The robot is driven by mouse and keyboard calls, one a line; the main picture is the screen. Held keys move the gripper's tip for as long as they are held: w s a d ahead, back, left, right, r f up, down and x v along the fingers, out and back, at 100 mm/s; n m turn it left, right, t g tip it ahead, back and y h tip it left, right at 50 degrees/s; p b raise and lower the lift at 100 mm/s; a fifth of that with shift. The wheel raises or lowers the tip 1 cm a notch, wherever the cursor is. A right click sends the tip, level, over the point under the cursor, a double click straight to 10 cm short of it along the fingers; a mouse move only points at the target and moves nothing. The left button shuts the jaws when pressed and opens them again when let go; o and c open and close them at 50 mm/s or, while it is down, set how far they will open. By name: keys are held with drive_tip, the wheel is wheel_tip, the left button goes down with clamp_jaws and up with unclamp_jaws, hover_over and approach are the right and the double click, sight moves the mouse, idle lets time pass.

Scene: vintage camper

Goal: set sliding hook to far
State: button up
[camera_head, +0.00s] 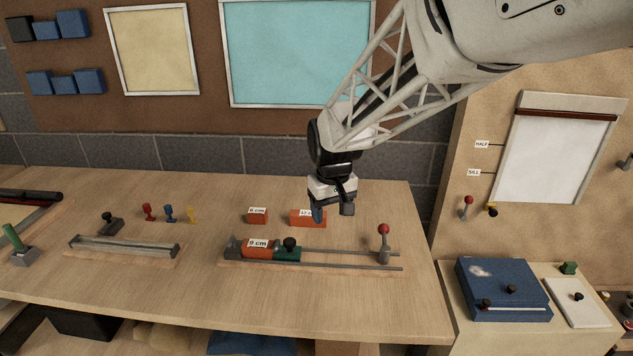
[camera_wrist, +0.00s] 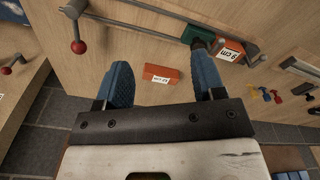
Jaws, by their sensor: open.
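No part in view is labelled as a sliding hook or marked "far", so I cannot tell which one it is. A two-rail fixture (camera_head: 350,266) on the bench carries a dark green slider (camera_head: 287,253) with a black knob and a red-ball lever (camera_head: 384,245) at its right end. The slider sits against an orange 9 cm block (camera_head: 257,249). The lever and green slider also show in the wrist view (camera_wrist: 78,45) (camera_wrist: 197,34). My gripper (camera_head: 333,212) is open and empty above the bench, over the orange 12 cm block (camera_wrist: 161,74).
A small 6 cm block (camera_head: 257,216) lies behind the fixture. Another long metal fixture (camera_head: 125,246) and several small coloured pieces (camera_head: 168,213) are on the left. A lower side bench at right holds a blue box (camera_head: 503,290) and white panel (camera_head: 577,303). The bench front is clear.

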drive_tip(key=n, duration=0.2)
hover_over(290, 241)
drive_tip(key=shift+g, duration=0.3)
wheel_tip(290, 241, down, 7)
drive_tip(key=shift+a+f, duration=0.1)
drive_tip(key=shift+f, duration=0.1)
drive_tip(key=shift+f, duration=0.1)
drive_tip(key=shift+f, duration=3.8)
clamp_jaws()
drive_tip(key=d, duration=1.1)
drive_tip(key=shift+d, duration=0.2)
